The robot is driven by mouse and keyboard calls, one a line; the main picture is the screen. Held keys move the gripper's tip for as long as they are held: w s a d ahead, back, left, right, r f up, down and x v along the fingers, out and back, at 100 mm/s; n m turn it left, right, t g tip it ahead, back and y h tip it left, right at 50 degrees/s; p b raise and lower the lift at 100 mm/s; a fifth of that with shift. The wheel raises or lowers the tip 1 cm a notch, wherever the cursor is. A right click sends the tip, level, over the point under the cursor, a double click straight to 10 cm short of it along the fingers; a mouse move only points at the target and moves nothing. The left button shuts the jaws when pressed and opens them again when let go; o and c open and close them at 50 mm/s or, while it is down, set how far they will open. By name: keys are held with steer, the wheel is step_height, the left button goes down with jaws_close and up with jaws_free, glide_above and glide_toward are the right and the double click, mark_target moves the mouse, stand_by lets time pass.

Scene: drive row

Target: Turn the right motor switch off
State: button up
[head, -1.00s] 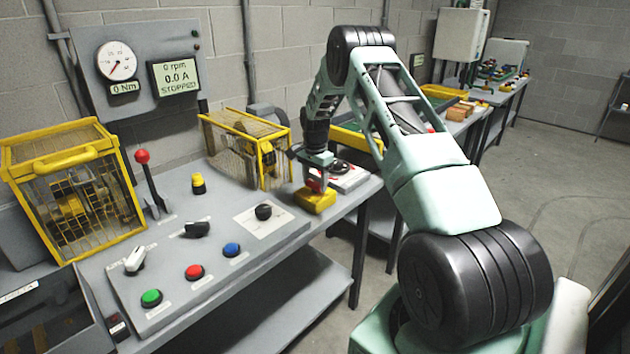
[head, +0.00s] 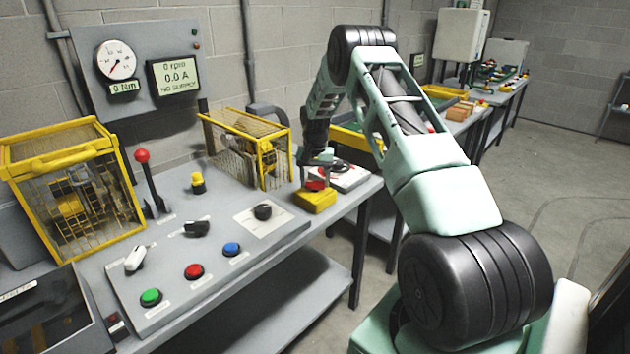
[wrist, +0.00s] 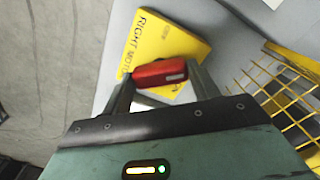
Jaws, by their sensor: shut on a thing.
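The right motor switch is a yellow box (head: 315,201) with a red handle (head: 316,185) on top, at the right front of the grey bench. In the wrist view, its yellow face (wrist: 170,42) reads "RIGHT MOT…", with the rest of the word hidden. My gripper (head: 317,180) is over the box, shut on the red handle (wrist: 160,73), with one finger at each end. The handle lies at an angle to the printed lettering. Part of the box's face is hidden by the handle and my gripper.
The wall display (head: 174,76) reads 0 rpm, 0.0 A and "NO SUPPLY". A yellow mesh guard (head: 250,145) stands just left of the switch. A sloping panel (head: 200,245) carries several buttons and knobs.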

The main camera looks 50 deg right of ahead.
mark_target(315, 182)
steer(key=n, duration=0.5)
steer(key=shift+n, duration=0.3)
steer(key=shift+r+n, duration=0.1)
steer(key=shift+n, duration=2.1)
steer(key=o, duration=1)
step_height(315, 182, up, 17)
steer(key=shift+r+b, duration=0.15)
steer(key=shift+b, duration=0.75)
